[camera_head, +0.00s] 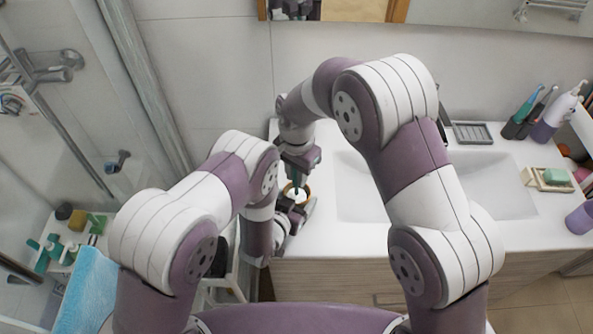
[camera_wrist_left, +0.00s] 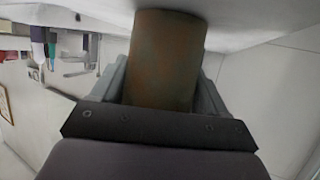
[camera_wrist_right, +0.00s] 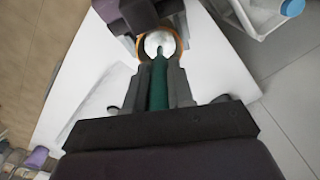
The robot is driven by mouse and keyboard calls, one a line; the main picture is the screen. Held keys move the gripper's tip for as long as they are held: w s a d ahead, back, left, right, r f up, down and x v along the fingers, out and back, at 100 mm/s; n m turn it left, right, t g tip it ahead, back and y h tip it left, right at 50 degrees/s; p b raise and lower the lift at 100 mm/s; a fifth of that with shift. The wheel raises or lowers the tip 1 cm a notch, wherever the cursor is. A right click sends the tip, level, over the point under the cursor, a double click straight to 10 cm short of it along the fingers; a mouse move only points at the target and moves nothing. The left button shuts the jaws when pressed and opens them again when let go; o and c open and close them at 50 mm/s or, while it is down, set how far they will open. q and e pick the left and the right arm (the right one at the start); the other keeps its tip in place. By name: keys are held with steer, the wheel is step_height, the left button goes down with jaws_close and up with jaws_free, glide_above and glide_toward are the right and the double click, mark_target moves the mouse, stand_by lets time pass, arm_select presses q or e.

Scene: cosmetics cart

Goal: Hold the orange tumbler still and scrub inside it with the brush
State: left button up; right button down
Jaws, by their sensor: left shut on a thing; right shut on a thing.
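The orange tumbler (camera_wrist_left: 165,62) stands between the fingers of my left gripper (camera_wrist_left: 162,90), which is shut on its side. In the head view the tumbler's rim (camera_head: 287,191) shows at the left end of the white counter. My right gripper (camera_wrist_right: 159,92) is shut on the green handle of the brush (camera_wrist_right: 158,85) and sits above the tumbler. In the right wrist view the brush points at the tumbler's round opening (camera_wrist_right: 147,40), with a pale interior. The brush tip appears at or within the opening; how deep it reaches I cannot tell.
The white counter (camera_head: 322,238) has a sink basin (camera_head: 500,190) to the right of the grippers. A grey soap dish (camera_head: 472,132), a green soap bar (camera_head: 556,177) and bottles stand farther right. A blue towel (camera_head: 88,290) and a small shelf of items are at the lower left.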

steer(key=shift+f, duration=0.8)
stand_by(0.4)
